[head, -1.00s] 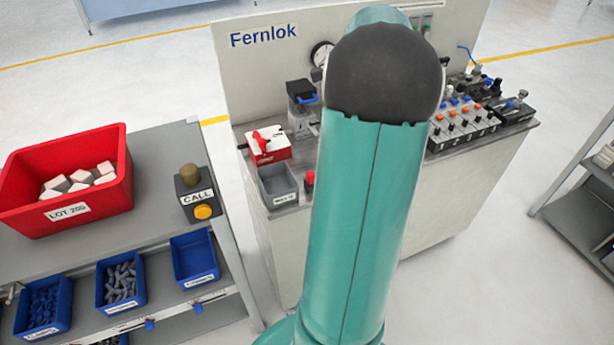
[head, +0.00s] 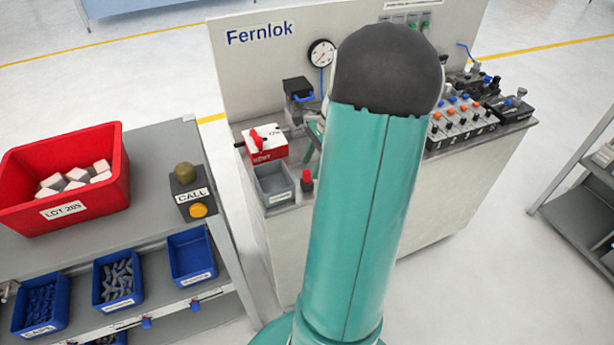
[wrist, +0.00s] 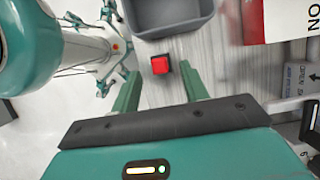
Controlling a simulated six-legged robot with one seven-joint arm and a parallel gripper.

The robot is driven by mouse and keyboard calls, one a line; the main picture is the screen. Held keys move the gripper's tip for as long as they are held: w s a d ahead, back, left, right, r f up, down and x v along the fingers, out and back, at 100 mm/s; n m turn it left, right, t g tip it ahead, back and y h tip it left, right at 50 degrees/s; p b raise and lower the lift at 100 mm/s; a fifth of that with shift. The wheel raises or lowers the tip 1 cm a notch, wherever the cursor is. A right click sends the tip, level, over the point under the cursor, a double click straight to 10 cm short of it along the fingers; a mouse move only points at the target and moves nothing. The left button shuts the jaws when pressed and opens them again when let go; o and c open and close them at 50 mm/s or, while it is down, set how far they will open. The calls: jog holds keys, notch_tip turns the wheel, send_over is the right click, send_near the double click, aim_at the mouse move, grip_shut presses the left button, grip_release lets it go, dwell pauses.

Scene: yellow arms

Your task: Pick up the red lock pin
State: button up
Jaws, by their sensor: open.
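The red lock pin (head: 307,181), a small red-topped piece with a dark lower part, stands on the bench by the front right corner of the grey bin (head: 274,182). In the wrist view the red square top of the pin (wrist: 160,65) shows between the finger ends. My gripper (wrist: 158,71) is open, one finger on each side of the pin, with gaps between. Whether the fingers are down at its height cannot be told. In the head view my arm hides most of the gripper.
A white and red box with a red lever (head: 264,143) stands behind the bin. The wrist view shows the bin (wrist: 168,18) close beyond the pin. Valve blocks (head: 463,122) fill the bench's right side. A red crate (head: 66,205) stands on the left shelf.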

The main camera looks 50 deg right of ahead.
aim_at(309, 171)
jog(key=shift+x, duration=1.55)
jog(key=shift+d, duration=0.1)
grip_shut()
jog(key=shift+r, duration=0.5)
notch_tip(309, 171, up, 2)
jog(key=shift+r, duration=0.2)
jog(key=s+a+r, duration=0.6)
jog(key=a+r, duration=0.3)
jog(key=a, duration=0.3)
jog(key=shift+a+r, duration=0.3)
